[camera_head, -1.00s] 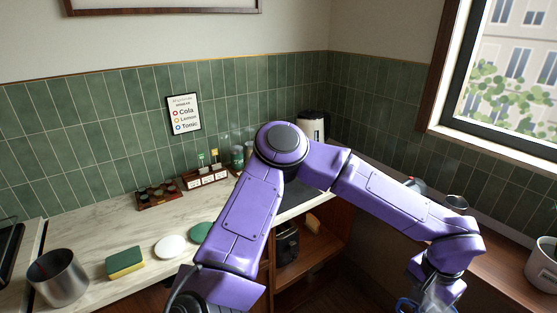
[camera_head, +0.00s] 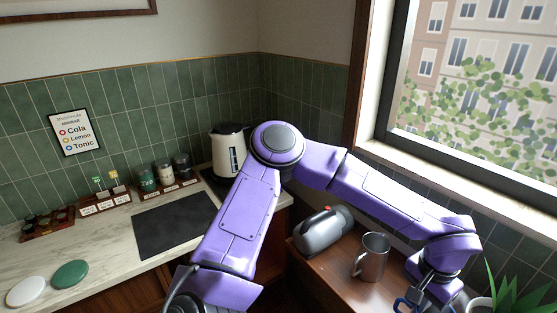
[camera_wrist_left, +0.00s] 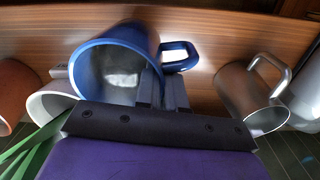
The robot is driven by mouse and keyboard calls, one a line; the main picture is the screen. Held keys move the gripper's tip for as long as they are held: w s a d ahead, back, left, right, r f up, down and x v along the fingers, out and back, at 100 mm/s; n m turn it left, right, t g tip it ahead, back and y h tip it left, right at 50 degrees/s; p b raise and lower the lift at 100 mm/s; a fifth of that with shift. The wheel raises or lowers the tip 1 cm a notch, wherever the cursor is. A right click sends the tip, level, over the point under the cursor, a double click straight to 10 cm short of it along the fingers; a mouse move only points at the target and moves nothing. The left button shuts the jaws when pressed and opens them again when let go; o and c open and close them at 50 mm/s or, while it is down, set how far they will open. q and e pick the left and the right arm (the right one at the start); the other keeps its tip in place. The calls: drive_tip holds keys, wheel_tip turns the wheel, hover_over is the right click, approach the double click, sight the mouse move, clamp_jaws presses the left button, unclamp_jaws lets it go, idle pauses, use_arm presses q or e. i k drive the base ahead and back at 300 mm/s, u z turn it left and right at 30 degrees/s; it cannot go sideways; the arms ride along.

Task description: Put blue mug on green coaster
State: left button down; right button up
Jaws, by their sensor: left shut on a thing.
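The blue mug (camera_wrist_left: 112,65) is held in my left gripper (camera_wrist_left: 162,92), its opening facing the wrist camera and its handle to the right. The fingers are shut at the mug's side near the handle; whether they grip wall or handle I cannot tell. In the head view, the left gripper (camera_head: 428,288) is at the lower right, with only a bit of the blue mug (camera_head: 402,304) showing at the bottom edge. The green coaster (camera_head: 70,274) lies flat and empty on the marble counter at the lower left, far from the mug. My right gripper is not in view.
A white coaster (camera_head: 26,291) lies beside the green one. A dark mat (camera_head: 172,226), small racks and a kettle (camera_head: 228,150) stand behind. A grey metal mug (camera_head: 371,257) and a lying grey jug (camera_head: 322,229) are on the wooden surface near my arm. A plant (camera_head: 505,290) is at right.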

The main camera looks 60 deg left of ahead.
sight(88, 266)
drive_tip(key=u, duration=3.1)
